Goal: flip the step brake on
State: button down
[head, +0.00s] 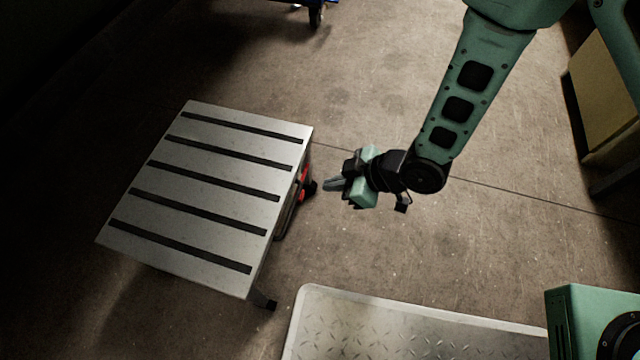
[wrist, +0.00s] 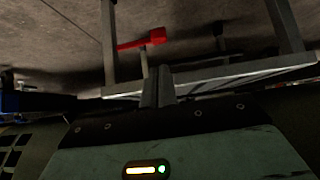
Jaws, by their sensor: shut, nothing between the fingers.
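The step (head: 205,190) is a grey metal platform with black grip strips, standing at the left of the head view. A red part, which looks like the brake lever, shows at its right side (head: 304,184), partly hidden under the platform edge. In the wrist view the red lever (wrist: 142,42) sticks out between the step's grey legs (wrist: 109,45). My gripper (head: 326,185) is shut and empty, just right of the step's right side, pointing at it. Its fingertips show in the wrist view (wrist: 158,75) below the lever in the picture, and look apart from it.
A diamond-plate platform (head: 400,325) lies at the bottom of the head view. A tan box (head: 605,95) stands at the far right. A blue wheeled thing (head: 318,8) is at the top. The concrete floor between is clear.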

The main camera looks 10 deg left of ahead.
aim_at(302, 199)
jog(key=b+x, duration=0.4)
jog(key=x, duration=0.5)
jog(key=shift+b, duration=0.3)
jog(key=shift+s+a+f, duration=0.1)
jog(key=shift+f, duration=0.1)
jog(key=shift+s+f+n+t+b, duration=0.2)
jog(key=shift+f+n+t+b, duration=0.15)
jog(key=shift+f+t, duration=0.25)
jog(key=shift+s+f+n+t+b, duration=0.25)
jog(key=shift+f+t+b, duration=0.25)
jog(key=shift+f, duration=0.15)
jog(key=shift+w+f+n+t+b, duration=0.25)
jog(key=shift+f+n+t, duration=0.3)
jog(key=shift+f+t, duration=0.4)
jog(key=shift+w+f+n+t+b, duration=0.15)
jog(key=shift+f+n+t+b, duration=0.1)
jog(key=shift+f+n+t, duration=0.55)
jog(key=shift+w+f+n+t+b, duration=0.15)
jog(key=shift+f+n+t+b, duration=0.15)
jog(key=shift+f+t, duration=0.8)
jog(key=shift+w+y, duration=0.1)
jog(key=shift+y, duration=0.2)
jog(key=shift+r, duration=0.1)
